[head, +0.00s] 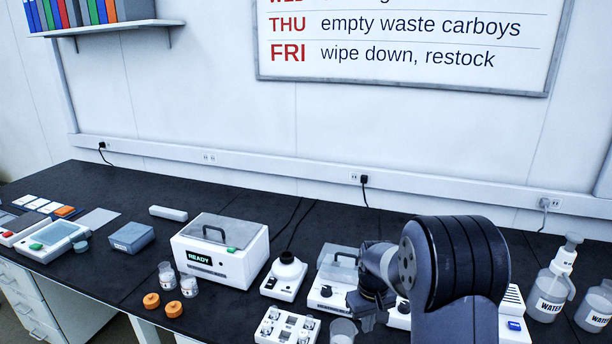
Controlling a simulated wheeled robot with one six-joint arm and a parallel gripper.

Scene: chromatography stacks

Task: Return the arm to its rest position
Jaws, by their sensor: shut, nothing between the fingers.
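My arm (465,265) rises at the lower right of the head view, with its dark ribbed joint in front of the bench. My gripper (368,322) points down at the left end of the arm, shut and with nothing in it. It is in front of a white device with a grey lid (338,262) and just above and right of a clear beaker (343,328). The arm hides part of the devices behind it.
The black bench (240,195) carries a white box reading READY (222,250), a small mixer (284,276), a vial rack (287,327), orange caps (151,301) and small beakers (167,275). Water bottles (551,290) stand at the right. The bench's back strip is mostly clear.

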